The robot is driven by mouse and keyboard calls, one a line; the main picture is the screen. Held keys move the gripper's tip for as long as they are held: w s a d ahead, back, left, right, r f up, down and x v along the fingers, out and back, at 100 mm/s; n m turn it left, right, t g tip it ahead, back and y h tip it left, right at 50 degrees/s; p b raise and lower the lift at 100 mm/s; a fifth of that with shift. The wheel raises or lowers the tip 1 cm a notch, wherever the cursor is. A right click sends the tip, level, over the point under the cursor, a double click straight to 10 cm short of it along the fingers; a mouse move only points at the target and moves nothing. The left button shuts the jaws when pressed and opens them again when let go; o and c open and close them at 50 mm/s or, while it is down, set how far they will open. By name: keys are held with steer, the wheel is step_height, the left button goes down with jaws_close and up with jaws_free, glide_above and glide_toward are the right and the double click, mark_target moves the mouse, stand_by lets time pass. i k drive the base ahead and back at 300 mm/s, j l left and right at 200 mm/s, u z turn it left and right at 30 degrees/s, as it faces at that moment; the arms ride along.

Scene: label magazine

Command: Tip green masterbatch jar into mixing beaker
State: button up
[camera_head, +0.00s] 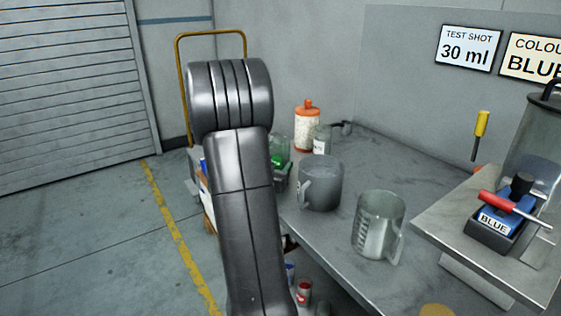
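A clear jar with green contents (279,153) is partly hidden behind my arm. A dark piece is just below it; I cannot tell whether this is a holder or part of my gripper. My arm stands upright in the left-middle of the view, and I cannot make out its gripper fingers. A clear graduated beaker with a handle (376,226) stands upright on the grey bench. A greyish handled jug (321,184) stands behind it to the left. I cannot tell for sure which is the mixing beaker. Neither shows green inside.
A white bottle with an orange cap (306,128) and a small labelled jar (322,140) stand farther back. A yellow-handled tool (481,124) is on the wall. Bench space lies around the beaker.

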mark_target(379, 216)
steer(key=k+j, duration=1)
steer(key=j, duration=0.2)
